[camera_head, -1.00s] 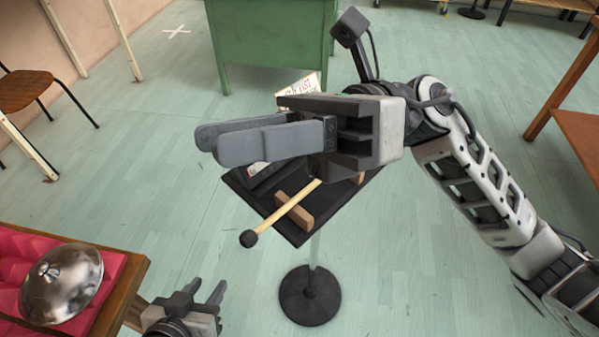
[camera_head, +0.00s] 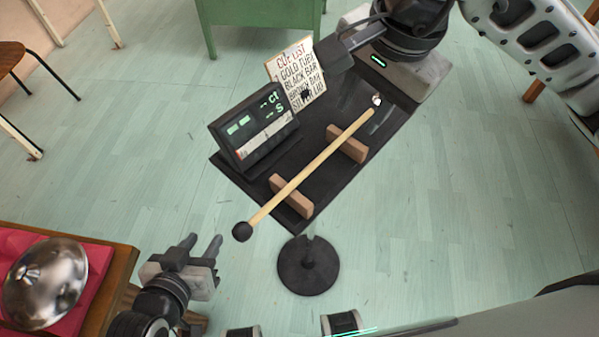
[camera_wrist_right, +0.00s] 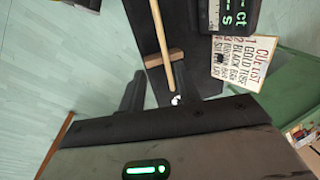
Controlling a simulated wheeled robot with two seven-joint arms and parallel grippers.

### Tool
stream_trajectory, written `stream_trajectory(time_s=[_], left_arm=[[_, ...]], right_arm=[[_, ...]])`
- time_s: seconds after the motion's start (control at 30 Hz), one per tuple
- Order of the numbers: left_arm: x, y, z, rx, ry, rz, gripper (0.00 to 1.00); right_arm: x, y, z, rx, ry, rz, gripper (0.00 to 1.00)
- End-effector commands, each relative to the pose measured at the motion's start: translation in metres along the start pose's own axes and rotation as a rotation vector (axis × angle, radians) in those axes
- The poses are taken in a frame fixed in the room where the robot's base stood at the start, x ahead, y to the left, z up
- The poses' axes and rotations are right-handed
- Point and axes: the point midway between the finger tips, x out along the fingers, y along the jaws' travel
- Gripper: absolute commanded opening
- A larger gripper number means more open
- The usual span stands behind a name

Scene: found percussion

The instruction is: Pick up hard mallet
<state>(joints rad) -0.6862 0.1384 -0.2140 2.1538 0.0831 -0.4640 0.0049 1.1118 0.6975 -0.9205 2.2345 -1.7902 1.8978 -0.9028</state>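The mallet (camera_head: 318,161) has a pale wooden handle and a small round black head (camera_head: 242,232). It lies across two brown wooden blocks on a black stand tray (camera_head: 345,195), its head beyond the tray's near-left edge. A small shiny white piece is at its far end. My right gripper (camera_wrist_right: 165,88) is over the tray's far-right side, near that end. In the wrist view its fingers are apart and the handle (camera_wrist_right: 161,40) runs toward the gap, not visibly gripped. My left gripper (camera_head: 203,243) is open and empty, below left of the mallet head.
A small display box (camera_head: 253,125) and a cue list card (camera_head: 297,72) stand along the tray's far-left side. A silver dome (camera_head: 45,280) sits on a red pad on a wooden table at lower left. A green cabinet (camera_head: 262,25) stands behind.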

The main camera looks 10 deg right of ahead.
Motion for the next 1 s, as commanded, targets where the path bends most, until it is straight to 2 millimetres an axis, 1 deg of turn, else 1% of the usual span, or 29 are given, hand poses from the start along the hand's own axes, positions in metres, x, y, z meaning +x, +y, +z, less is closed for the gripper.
stream_trajectory(time_s=[0.03, 0.1, 0.37, 0.5, 0.6, 0.73, 0.93, 0.97, 1.0], left_arm=[[0.0, 0.0, 0.0, -0.001, 0.001, 0.0, 0.36], [0.0, 0.0, 0.0, -0.001, 0.001, 0.0, 0.36], [-0.002, 0.0, -0.003, 0.0, 0.001, 0.0, 0.36], [-0.004, 0.0, -0.004, 0.005, -0.003, -0.004, 0.36], [-0.002, 0.0, 0.0, 0.007, -0.01, -0.005, 0.36], [-0.002, -0.001, 0.002, 0.008, -0.014, -0.006, 0.36], [-0.002, -0.001, 0.002, 0.008, -0.013, -0.005, 0.36], [-0.001, -0.001, 0.001, 0.008, -0.013, -0.005, 0.36], [-0.001, -0.001, 0.001, 0.008, -0.012, -0.005, 0.36]], right_arm=[[0.01, 0.001, 0.0, 0.001, -0.003, 0.004, 0.33], [0.018, 0.0, 0.0, 0.0, -0.003, 0.002, 0.33], [0.037, -0.002, 0.002, 0.001, -0.004, 0.003, 0.33], [0.058, -0.007, 0.005, 0.001, -0.005, 0.004, 0.33], [0.072, -0.007, 0.004, 0.001, -0.004, 0.002, 0.33], [0.079, -0.007, 0.004, 0.0, -0.003, 0.0, 0.33], [0.079, -0.007, 0.004, 0.0, -0.002, -0.001, 0.33], [0.079, -0.007, 0.004, 0.0, -0.002, -0.001, 0.25], [0.079, -0.007, 0.004, 0.0, -0.002, -0.001, 0.14]])
